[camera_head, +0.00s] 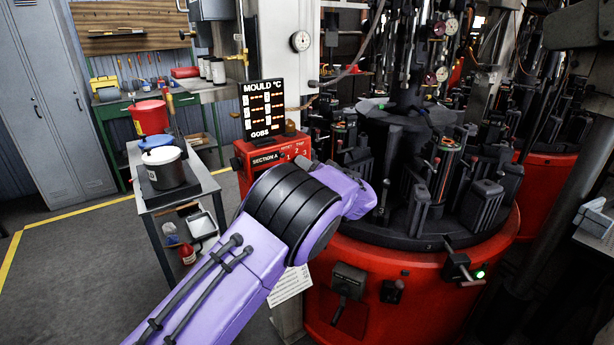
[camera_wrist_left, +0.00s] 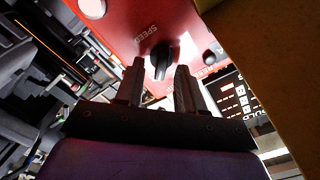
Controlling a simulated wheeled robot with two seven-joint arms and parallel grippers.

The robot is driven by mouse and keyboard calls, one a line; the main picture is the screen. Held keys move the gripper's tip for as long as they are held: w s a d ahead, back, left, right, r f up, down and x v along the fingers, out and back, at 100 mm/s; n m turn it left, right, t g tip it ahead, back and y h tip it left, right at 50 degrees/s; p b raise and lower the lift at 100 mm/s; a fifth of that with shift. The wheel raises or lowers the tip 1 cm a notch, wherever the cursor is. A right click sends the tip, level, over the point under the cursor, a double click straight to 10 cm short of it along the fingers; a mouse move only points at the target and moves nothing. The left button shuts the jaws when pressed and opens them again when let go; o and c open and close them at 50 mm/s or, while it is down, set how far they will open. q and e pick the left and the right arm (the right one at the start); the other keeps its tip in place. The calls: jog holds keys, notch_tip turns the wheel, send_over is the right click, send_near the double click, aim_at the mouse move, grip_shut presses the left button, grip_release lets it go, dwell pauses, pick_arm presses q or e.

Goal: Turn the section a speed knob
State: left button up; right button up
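The section A control box (camera_head: 243,160) is a red box below the mould temperature display, with a label strip on its front. In the left wrist view its red panel (camera_wrist_left: 118,28) fills the top, and the black speed knob (camera_wrist_left: 160,56) sits beside the word SPEED. My left gripper (camera_wrist_left: 160,76) is open, with its two dark fingers apart and the knob between and just beyond their tips. I cannot tell whether a finger touches it. In the head view my purple left arm hides the knob and the gripper. My right gripper is not in view.
The mould display (camera_head: 263,108) stands on top of the box. A red rotary machine (camera_head: 380,285) with many black moulds is close on the right. A metal cart (camera_head: 150,212) with buckets stands on the left. The grey floor (camera_head: 70,285) at the lower left is clear.

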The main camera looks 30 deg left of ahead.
pick_arm(q)
jog(key=shift+w+a, duration=0.1)
jog(key=shift+a, duration=0.15)
grip_shut()
jog(key=shift+n, duration=0.3)
jog(key=n, duration=0.8)
jog(key=shift+s, duration=0.2)
jog(key=shift+n, duration=0.3)
